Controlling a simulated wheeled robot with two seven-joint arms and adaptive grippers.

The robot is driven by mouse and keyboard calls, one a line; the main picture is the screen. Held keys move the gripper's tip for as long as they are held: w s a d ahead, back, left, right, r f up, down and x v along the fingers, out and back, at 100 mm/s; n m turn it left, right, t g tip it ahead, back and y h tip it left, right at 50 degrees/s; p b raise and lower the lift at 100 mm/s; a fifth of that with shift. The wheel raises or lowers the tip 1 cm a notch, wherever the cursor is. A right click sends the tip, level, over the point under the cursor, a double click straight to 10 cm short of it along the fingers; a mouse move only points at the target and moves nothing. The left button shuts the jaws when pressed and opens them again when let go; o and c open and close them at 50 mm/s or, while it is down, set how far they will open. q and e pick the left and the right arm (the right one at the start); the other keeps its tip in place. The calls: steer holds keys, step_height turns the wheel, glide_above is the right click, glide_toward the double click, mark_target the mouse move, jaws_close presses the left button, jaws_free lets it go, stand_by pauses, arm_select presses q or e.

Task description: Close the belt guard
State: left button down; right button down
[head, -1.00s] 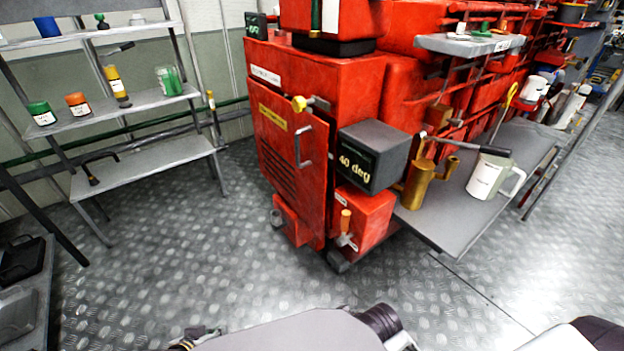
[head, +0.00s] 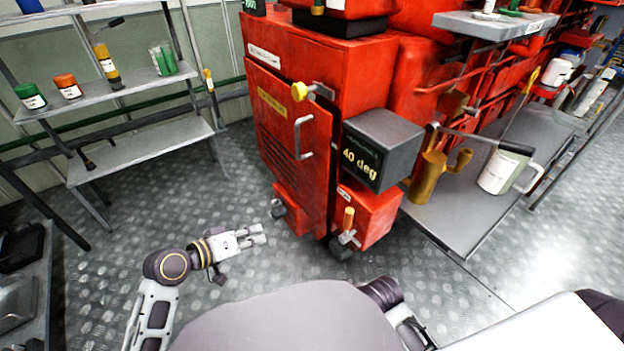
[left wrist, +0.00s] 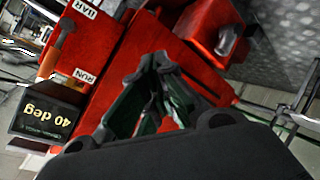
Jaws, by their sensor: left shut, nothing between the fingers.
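The belt guard (head: 288,142) appears to be the red hinged panel with slats and a yellow label on the left face of the red machine. It has a grey bar handle (head: 303,137). Its right edge appears to stand out a little from the machine body; how far is hard to tell. A yellow-knobbed latch (head: 311,91) sits above that edge. My left gripper (head: 262,235) is shut and empty, low in front of the machine and left of the panel's foot. In the left wrist view its fingers (left wrist: 155,78) show before red machine surfaces. My right gripper is out of view.
A dark box reading "40 deg" (head: 383,150) juts out right of the panel. Below it is a red block with a small valve (head: 347,226). A grey side shelf (head: 465,215) holds a brass can and a white jug. A shelf rack (head: 140,150) stands left, with open floor between.

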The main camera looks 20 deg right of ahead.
mark_target(321, 178)
arm_select(q)
steer(key=w+d+r+n+h, duration=0.1)
steer(key=d+r+n+h, duration=0.3)
steer(key=r, duration=0.5)
steer(key=shift+w+r+n+g+h, duration=0.35)
steer(key=shift+n+h, duration=0.45)
steer(key=shift+h, duration=0.3)
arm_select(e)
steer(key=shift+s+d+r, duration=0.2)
arm_select(q)
steer(key=shift+d, duration=0.25)
